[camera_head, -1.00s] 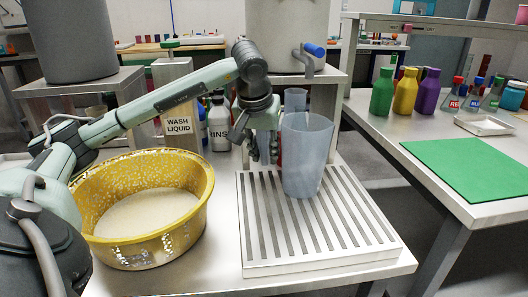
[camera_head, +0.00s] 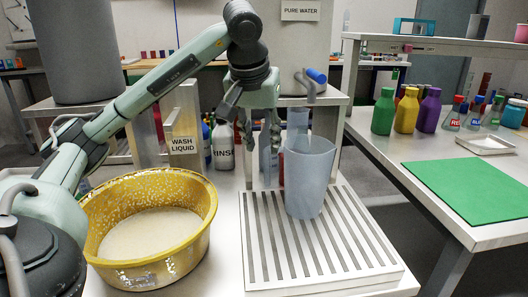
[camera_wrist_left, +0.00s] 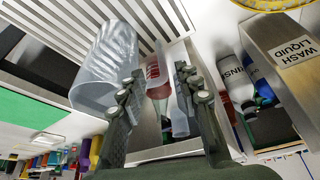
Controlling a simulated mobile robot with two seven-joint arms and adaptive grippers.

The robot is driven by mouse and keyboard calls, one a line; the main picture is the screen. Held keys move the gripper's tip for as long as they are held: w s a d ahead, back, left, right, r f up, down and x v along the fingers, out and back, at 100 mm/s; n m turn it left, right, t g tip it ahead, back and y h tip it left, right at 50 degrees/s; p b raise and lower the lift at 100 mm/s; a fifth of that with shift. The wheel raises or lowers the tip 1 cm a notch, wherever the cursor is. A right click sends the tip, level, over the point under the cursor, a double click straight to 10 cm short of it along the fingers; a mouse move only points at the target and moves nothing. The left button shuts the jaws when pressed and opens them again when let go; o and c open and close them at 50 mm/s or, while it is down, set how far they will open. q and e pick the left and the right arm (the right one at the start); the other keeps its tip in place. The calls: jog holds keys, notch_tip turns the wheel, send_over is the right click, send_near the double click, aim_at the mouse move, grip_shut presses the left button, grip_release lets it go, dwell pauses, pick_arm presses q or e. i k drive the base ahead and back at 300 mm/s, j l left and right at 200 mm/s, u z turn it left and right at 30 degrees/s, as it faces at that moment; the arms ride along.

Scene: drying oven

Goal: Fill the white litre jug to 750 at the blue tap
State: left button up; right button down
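The tall, translucent bluish-white jug (camera_head: 308,180) stands upright on the slatted drain tray (camera_head: 262,282). It also shows in the left wrist view (camera_wrist_left: 98,70). The blue-handled tap (camera_head: 316,76) is above and behind the jug, with its grey spout over the jug's rear side. I cannot make out any water or scale marks. My left gripper (camera_head: 258,138) is open and empty, above and left of the jug, its fingers pointing down. In the left wrist view its fingers (camera_wrist_left: 158,90) are apart, with the jug beside one finger. My right gripper is not in view.
A second clear vessel (camera_head: 297,122) stands behind the jug, near a red-labelled bottle (camera_wrist_left: 156,75). A yellow basin (camera_head: 150,268) is left. Rinse bottles (camera_head: 222,150) and the wash liquid stand (camera_head: 184,112) are behind. A green mat (camera_head: 470,188) lies on the right table.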

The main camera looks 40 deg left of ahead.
aim_at(321, 78)
jog(key=k+l, duration=0.8)
jog(key=l, duration=0.15)
